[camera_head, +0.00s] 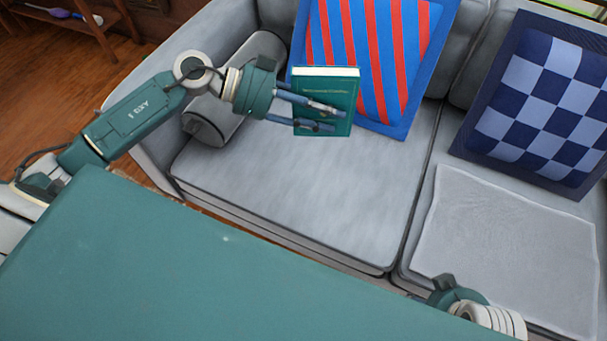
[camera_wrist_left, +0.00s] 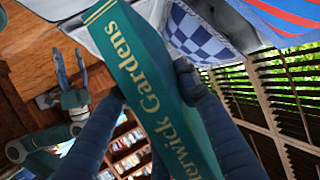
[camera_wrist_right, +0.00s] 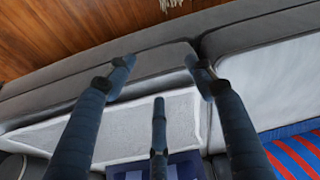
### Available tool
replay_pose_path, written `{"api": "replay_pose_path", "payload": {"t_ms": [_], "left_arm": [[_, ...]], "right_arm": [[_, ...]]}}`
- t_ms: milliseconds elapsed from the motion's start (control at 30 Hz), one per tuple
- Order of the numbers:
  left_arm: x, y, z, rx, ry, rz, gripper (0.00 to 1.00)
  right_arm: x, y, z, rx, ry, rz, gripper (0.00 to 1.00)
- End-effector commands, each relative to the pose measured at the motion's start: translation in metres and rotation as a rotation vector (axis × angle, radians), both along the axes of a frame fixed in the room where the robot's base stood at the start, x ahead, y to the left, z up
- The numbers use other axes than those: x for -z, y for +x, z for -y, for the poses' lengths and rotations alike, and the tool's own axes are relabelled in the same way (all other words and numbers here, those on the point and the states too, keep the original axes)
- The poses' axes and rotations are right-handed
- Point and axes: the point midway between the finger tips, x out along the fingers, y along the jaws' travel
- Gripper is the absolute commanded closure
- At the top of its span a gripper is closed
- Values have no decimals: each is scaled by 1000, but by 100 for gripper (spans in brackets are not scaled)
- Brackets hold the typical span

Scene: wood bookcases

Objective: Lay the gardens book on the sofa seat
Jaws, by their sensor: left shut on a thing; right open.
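The gardens book (camera_head: 341,88) is green with pale page edges. My left gripper (camera_head: 328,119) is shut on it and holds it above the left sofa seat (camera_head: 300,195), in front of the striped pillow. In the left wrist view the spine of the book (camera_wrist_left: 150,75) reads "...erwick Gardens", between the two fingers of my left gripper (camera_wrist_left: 150,88). My right gripper (camera_wrist_right: 160,68) is open and empty above the sofa, with a white cloth beneath. In the head view only part of the right gripper shows, low at the right.
A red-and-blue striped pillow (camera_head: 372,55) leans on the backrest behind the book. A grey rolled cushion (camera_head: 215,118) is at the left armrest. A checkered pillow (camera_head: 540,105) and white cloth (camera_head: 510,245) occupy the right seat. The left seat's middle is clear.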

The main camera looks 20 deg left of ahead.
Motion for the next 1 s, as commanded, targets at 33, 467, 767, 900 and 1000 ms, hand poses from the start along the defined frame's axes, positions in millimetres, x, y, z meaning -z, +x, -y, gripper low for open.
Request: {"api": "replay_pose_path", "payload": {"t_ms": [33, 467, 767, 900, 1000], "left_arm": [[7, 1, 1, 2, -3, 0, 100], [96, 1, 1, 1, -3, 1, 100], [128, 1, 1, 1, -3, -1, 100], [143, 1, 1, 1, -3, 1, 100], [153, 1, 1, 1, -3, 1, 100]], "right_arm": [[-2, -2, 0, -1, 0, 3, 46], [-11, 17, -7, -8, 22, 112, 46], [-41, 88, -29, -33, 84, 406, 46], [-62, 117, -39, -43, 114, 547, 46], [-79, 133, -45, -50, 135, 641, 46]]}}
